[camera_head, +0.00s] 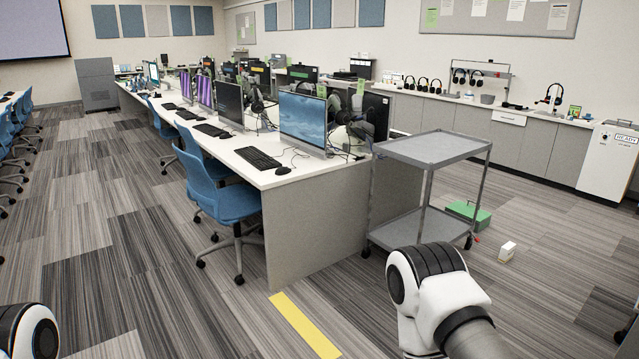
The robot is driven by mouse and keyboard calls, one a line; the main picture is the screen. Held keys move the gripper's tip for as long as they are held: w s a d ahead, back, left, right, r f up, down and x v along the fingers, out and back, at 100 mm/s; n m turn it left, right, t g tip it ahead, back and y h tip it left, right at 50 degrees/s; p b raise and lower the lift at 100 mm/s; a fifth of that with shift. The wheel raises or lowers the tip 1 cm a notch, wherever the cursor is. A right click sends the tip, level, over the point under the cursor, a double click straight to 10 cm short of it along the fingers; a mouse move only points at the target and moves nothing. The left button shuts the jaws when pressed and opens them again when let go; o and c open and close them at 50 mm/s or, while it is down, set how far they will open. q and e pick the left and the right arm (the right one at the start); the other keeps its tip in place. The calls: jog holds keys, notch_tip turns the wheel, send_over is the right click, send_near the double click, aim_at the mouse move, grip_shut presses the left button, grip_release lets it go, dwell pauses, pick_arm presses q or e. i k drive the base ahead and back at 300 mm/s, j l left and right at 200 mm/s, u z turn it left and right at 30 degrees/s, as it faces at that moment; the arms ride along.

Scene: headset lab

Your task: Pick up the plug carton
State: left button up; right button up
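A small white carton (507,251) stands on the carpet to the right of the grey cart; it may be the plug carton, but any print on it is too small to read. A green box (468,214) lies on the floor behind the cart, partly hidden by its post. Parts of my two arms show at the bottom, one at the left corner and one right of centre. Neither gripper is in view, and nothing is seen held.
A grey two-shelf cart (434,149) with empty shelves stands at the end of a long desk (300,172) with monitors. A blue chair (235,203) is by the desk. A white cabinet (607,165) stands far right. Open carpet surrounds the small carton.

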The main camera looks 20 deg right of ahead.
aim_at(506, 252)
jog(key=i+l+z, duration=0.2)
jog(key=i+z, duration=0.2)
jog(key=i, duration=0.2)
jog(key=i+z, duration=0.45)
jog(key=i+j+z, duration=0.2)
jog(key=i+z, duration=0.2)
jog(key=i, duration=0.3)
jog(key=i+j+z, duration=0.4)
jog(key=i, duration=0.15)
jog(key=i+l+z, duration=0.35)
jog(key=i, duration=1)
jog(key=i+z, duration=0.35)
jog(key=i, duration=1.05)
jog(key=i+l+u, duration=0.45)
jog(key=i, duration=0.25)
jog(key=i+l+u, duration=0.45)
jog(key=i+l, duration=0.2)
jog(key=i+l+u, duration=0.45)
jog(key=l, duration=0.4)
jog(key=i, duration=0.1)
